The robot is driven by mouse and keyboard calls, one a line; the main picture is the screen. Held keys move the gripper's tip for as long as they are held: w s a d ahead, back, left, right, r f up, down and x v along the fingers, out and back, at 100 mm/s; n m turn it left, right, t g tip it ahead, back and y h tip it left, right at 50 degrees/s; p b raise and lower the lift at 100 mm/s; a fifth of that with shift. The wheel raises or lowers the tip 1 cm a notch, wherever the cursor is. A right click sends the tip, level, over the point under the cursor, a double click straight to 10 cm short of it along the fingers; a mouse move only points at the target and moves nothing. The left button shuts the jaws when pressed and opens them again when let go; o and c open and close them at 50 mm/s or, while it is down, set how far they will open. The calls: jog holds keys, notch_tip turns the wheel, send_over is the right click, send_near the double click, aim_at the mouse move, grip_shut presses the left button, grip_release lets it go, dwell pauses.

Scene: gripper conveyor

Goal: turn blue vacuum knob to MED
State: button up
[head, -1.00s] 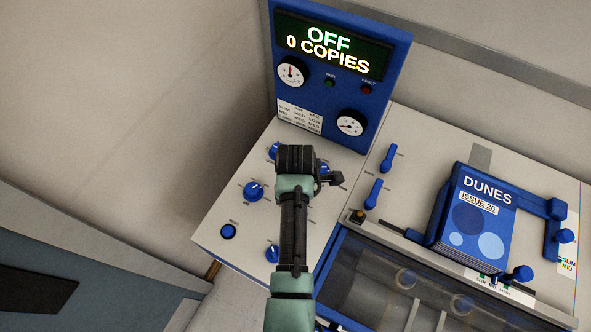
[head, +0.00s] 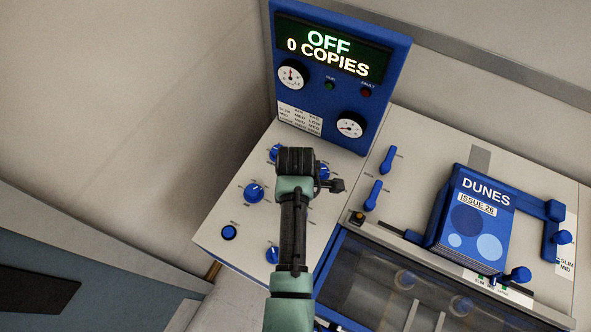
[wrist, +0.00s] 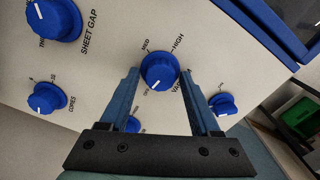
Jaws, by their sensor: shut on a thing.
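The blue vacuum knob (wrist: 159,70) sits on the white panel between the two fingers of my gripper (wrist: 161,74) in the wrist view. Its printed labels include MED at upper left and HIGH at upper right; the label beside it starts with VAC and is partly covered by a finger. The knob's white mark points to the lower left, toward a small label that is hard to read, away from MED. My gripper is shut on this knob. In the head view my gripper (head: 332,185) hides much of the area around it.
The sheet gap knob (wrist: 57,18) and copies knob (wrist: 46,97) lie left of my fingers, and another blue knob (wrist: 222,103) is close to the right finger. The display (head: 331,47) reads OFF, 0 COPIES. A DUNES magazine stack (head: 472,217) stands at the right.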

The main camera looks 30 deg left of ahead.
jog(key=m+p, duration=0.1)
jog(key=m, duration=0.4)
jog(key=shift+w+r+p, duration=0.1)
jog(key=shift+p, duration=0.2)
jog(key=m+p, duration=0.1)
jog(key=m, duration=0.4)
jog(key=shift+m, duration=0.4)
jog(key=m+p, duration=0.1)
jog(key=m, duration=0.4)
jog(key=shift+w+d, duration=0.1)
jog(key=m, duration=0.6)
jog(key=o, duration=1.1)
jog(key=shift+c, duration=0.2)
